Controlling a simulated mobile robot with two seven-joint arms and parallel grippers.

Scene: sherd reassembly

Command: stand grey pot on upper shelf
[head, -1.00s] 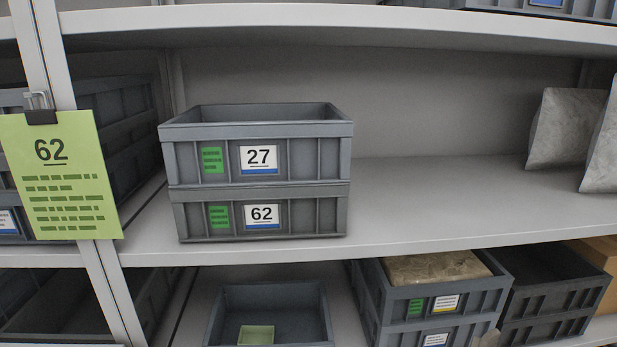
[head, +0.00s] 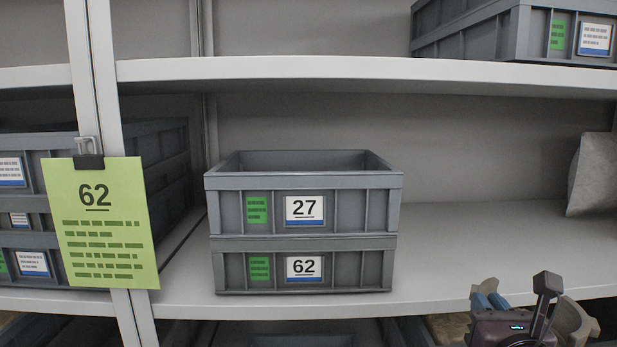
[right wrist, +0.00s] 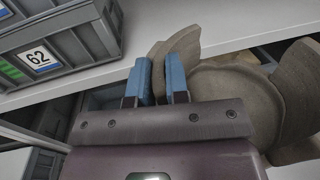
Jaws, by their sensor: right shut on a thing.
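My right gripper (head: 488,300) is at the lower right of the head view, in front of the middle shelf's front edge (head: 400,302). In the right wrist view its two blue fingers (right wrist: 162,78) are shut on a wall of the grey pot (right wrist: 222,92). The pot is grey-brown, round and open, with an uneven, broken-looking rim. In the head view only a part of the pot (head: 574,322) shows beside the gripper; the rest is hidden or out of frame. A higher shelf (head: 330,68) runs across the top. My left gripper is not in view.
Two stacked grey crates, 27 (head: 345,212) above 62 (head: 345,270), stand on the middle shelf. Right of them the shelf is bare up to a grey bag (head: 595,175). A green sign 62 (head: 105,225) hangs at the left post. Another crate (head: 470,35) stands on the higher shelf.

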